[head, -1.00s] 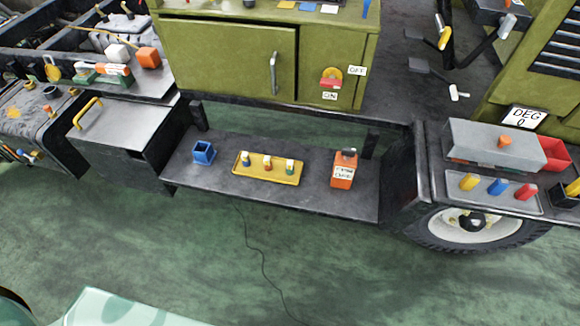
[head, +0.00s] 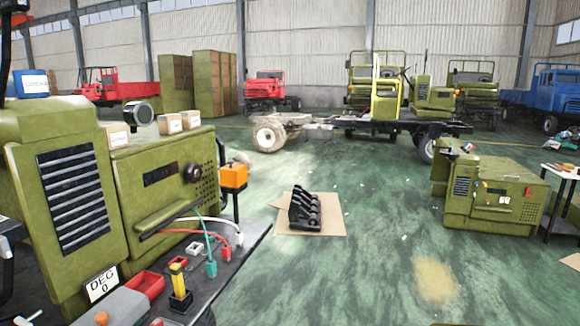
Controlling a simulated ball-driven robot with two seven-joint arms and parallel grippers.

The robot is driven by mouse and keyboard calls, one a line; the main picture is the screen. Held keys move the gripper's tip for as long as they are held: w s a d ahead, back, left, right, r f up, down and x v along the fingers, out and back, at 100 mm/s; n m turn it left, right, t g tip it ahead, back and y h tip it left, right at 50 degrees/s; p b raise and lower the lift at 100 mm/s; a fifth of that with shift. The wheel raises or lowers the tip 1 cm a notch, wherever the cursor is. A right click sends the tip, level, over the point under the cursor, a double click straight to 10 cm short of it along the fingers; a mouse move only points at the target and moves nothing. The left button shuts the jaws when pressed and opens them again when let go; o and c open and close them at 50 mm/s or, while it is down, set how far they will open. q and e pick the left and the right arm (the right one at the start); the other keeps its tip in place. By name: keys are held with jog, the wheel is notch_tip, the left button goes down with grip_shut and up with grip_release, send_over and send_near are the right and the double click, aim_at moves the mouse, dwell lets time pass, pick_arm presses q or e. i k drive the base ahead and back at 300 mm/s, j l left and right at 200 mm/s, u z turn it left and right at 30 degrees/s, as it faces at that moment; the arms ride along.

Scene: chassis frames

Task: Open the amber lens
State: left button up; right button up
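An orange box-shaped unit (head: 233,176) is in the head view, left of centre. It stands on a dark post at the far right end of the green vehicle front. It is the only amber-coloured, lamp-like thing I see, but I cannot tell for sure that it is the amber lens. It looks closed from this side; any hinge or catch is too small to make out. Neither of my grippers is in view.
A dark ledge (head: 236,262) below the green body (head: 160,180) carries cables with plugs, a red bin (head: 146,284) and a yellow-and-black tool (head: 179,287). A dark part lies on cardboard (head: 335,226) on the floor.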

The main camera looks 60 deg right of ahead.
aim_at(233, 175)
jog(key=z, duration=1.45)
jog(key=i+l+u, duration=0.15)
jog(key=i+l, duration=0.1)
jog(key=i, duration=0.05)
